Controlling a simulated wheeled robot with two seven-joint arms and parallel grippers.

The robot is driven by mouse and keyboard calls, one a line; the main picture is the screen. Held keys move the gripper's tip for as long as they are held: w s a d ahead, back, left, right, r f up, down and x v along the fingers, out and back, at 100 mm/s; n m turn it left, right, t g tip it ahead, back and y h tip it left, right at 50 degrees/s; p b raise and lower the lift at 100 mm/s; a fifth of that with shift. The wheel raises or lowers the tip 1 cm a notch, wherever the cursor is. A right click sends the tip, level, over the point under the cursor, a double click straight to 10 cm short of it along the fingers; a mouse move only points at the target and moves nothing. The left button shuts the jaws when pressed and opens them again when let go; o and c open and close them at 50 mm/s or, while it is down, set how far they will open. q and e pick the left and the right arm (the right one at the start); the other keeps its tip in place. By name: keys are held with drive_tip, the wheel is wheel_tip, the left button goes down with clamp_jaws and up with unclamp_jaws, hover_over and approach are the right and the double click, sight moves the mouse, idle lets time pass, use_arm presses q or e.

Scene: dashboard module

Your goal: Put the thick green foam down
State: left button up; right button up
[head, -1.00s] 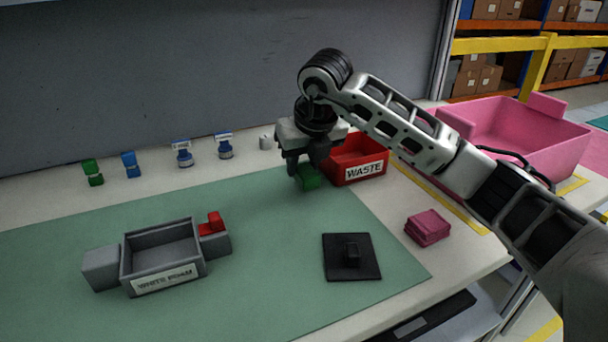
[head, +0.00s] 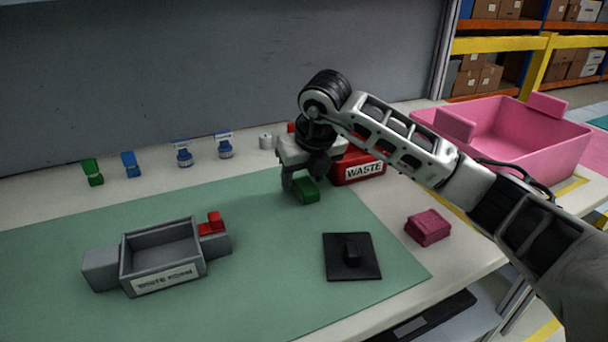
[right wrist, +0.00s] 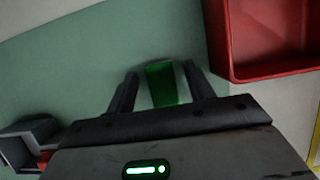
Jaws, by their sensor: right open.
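The thick green foam (head: 305,190) is a small green block on the green mat, just left of the red WASTE bin. My right gripper (head: 302,183) is low over it, with the jaws open. In the right wrist view the green foam (right wrist: 162,84) lies between the two dark fingers (right wrist: 160,92), with a gap seen on at least one side. The lower part of the foam is hidden behind the gripper body in that view. My left gripper is not in view.
The red WASTE bin (head: 364,172) stands close to the right of my right gripper. A grey box (head: 160,257) with a white label, a black plate with a knob (head: 352,257) and a pink block (head: 428,227) lie nearer. A large pink bin (head: 545,150) stands at the right.

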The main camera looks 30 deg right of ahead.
drive_tip(key=v, duration=1.2)
drive_tip(key=shift+p, duration=0.3)
